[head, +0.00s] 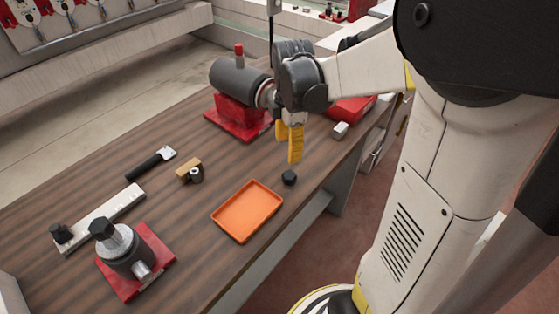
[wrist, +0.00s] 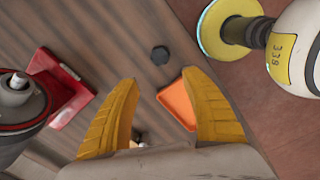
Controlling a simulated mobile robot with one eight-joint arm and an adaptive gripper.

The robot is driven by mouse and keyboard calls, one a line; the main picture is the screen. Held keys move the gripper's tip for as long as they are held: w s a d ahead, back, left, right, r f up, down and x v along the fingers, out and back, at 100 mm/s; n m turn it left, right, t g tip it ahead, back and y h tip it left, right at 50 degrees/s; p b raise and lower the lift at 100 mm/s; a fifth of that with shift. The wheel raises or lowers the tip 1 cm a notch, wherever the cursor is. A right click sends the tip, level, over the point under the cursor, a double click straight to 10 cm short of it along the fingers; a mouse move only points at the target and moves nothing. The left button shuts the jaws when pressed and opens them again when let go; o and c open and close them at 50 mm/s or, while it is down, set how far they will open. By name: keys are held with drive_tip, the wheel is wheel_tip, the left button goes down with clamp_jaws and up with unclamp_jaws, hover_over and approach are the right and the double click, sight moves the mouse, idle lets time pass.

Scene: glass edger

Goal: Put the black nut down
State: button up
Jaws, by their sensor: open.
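The black nut (head: 289,178) sits on the brown wooden table, just right of the orange tray (head: 247,210) and apart from it. In the wrist view the nut (wrist: 160,55) lies on the wood beyond my fingertips, with the tray (wrist: 178,104) below and to its right. My gripper (head: 289,143) has yellow fingers, hangs above the table near the nut, and is apart from it. In the wrist view my gripper (wrist: 162,90) has its fingers spread wide with nothing between them.
A grey cylindrical machine on a red base (head: 237,122) stands behind my gripper. A second machine on a red base (head: 128,262) stands front left. A metal bar (head: 104,217), a black-handled tool (head: 150,163) and a small wooden block (head: 188,168) lie left of the tray. The table's edge runs close to the nut.

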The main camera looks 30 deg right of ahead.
drive_tip(key=s+a+r+m+t, duration=0.6)
drive_tip(key=s+a+m, duration=0.4)
drive_tip(key=m, duration=0.6)
drive_tip(key=shift+s+a+r+t, duration=0.35)
drive_tip(key=shift+a+r, duration=0.3)
drive_tip(key=shift+a, duration=0.45)
